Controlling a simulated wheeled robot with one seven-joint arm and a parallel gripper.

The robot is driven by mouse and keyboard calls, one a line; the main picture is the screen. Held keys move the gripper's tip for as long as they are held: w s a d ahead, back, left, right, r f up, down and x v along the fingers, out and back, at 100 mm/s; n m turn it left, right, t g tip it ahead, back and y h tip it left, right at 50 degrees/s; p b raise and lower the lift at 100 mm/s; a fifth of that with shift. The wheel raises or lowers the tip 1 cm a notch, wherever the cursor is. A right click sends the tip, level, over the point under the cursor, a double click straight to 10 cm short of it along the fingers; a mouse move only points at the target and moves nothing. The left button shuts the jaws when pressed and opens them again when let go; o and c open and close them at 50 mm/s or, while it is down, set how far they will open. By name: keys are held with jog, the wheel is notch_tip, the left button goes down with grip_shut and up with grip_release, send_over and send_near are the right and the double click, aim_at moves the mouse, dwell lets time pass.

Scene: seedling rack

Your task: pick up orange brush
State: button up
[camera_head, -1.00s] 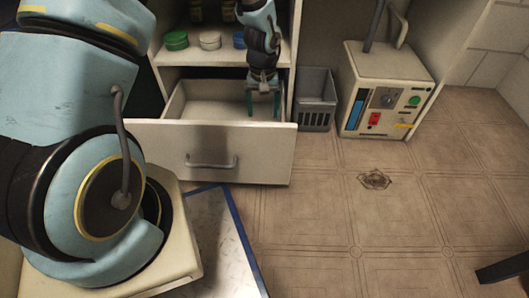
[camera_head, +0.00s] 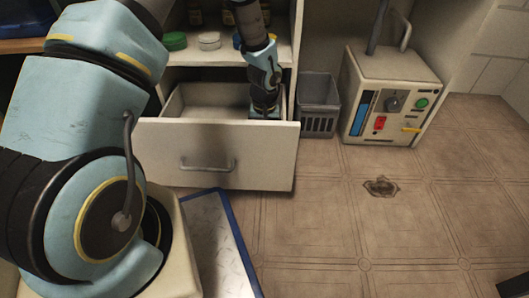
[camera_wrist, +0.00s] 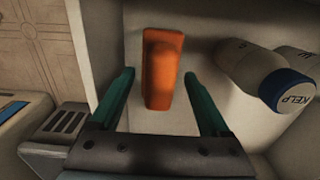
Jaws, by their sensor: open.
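The orange brush (camera_wrist: 161,70) lies on the floor of the open drawer in the wrist view, between and a little beyond the tips of my gripper. My gripper (camera_wrist: 160,92) is open, with one teal finger on each side of the brush and nothing held. In the head view my gripper (camera_head: 265,113) reaches down into the right part of the drawer (camera_head: 215,158). The front panel hides the brush and the fingertips there.
Right of the drawer are a grey bin (camera_head: 318,102) and a control box (camera_head: 390,95). Green (camera_head: 174,41) and white (camera_head: 209,41) lids sit on the shelf above.

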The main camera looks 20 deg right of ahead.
jog(key=shift+c, duration=0.2)
grip_shut()
dwell(0.5)
